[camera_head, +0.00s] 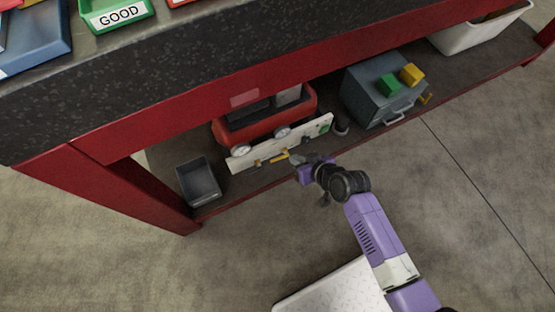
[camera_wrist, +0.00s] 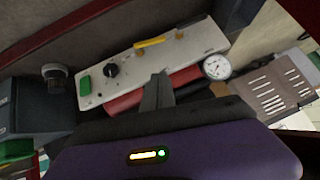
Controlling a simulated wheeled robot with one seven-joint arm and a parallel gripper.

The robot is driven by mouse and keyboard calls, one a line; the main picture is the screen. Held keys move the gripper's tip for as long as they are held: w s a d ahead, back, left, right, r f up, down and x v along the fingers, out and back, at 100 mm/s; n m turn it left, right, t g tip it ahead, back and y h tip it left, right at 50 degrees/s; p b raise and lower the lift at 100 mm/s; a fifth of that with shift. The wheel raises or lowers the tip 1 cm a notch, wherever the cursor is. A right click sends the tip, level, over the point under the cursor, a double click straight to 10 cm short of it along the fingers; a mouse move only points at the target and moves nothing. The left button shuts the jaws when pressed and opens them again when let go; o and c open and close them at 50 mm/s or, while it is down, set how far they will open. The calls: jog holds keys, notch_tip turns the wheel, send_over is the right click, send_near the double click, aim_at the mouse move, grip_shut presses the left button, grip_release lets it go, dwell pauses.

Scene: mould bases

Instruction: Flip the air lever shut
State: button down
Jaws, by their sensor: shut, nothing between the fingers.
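A white panel (camera_head: 245,160) fronts a red compressor-like machine (camera_head: 226,130) on the lower shelf. A yellow lever (camera_head: 277,158) sits on the panel's lower part, left of my gripper (camera_head: 297,159). In the wrist view the yellow lever (camera_wrist: 149,42) lies nearly along the panel (camera_wrist: 118,68), over a brass fitting. My gripper (camera_wrist: 159,80) is shut and empty, with its grey fingertips pointing at the panel. In that picture the tips are below the lever; I cannot tell the gap in depth. A second brass fitting (camera_wrist: 180,34) shows to the right.
A black knob (camera_wrist: 111,70), green button (camera_wrist: 83,85) and round gauge (camera_wrist: 216,66) are near the fingers. A grey bin (camera_head: 199,182) stands left on the shelf; a blue-grey cabinet (camera_head: 365,95) stands right. The red table beam (camera_head: 190,98) runs above.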

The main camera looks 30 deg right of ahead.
jog(key=s+f+b+x, duration=0.2)
jog(key=b+x, duration=0.3)
jog(key=x, duration=0.7)
jog(key=shift+w+a+f+b, duration=0.2)
jog(key=shift+w+a+b, duration=0.05)
jog(key=shift+w+b, duration=0.05)
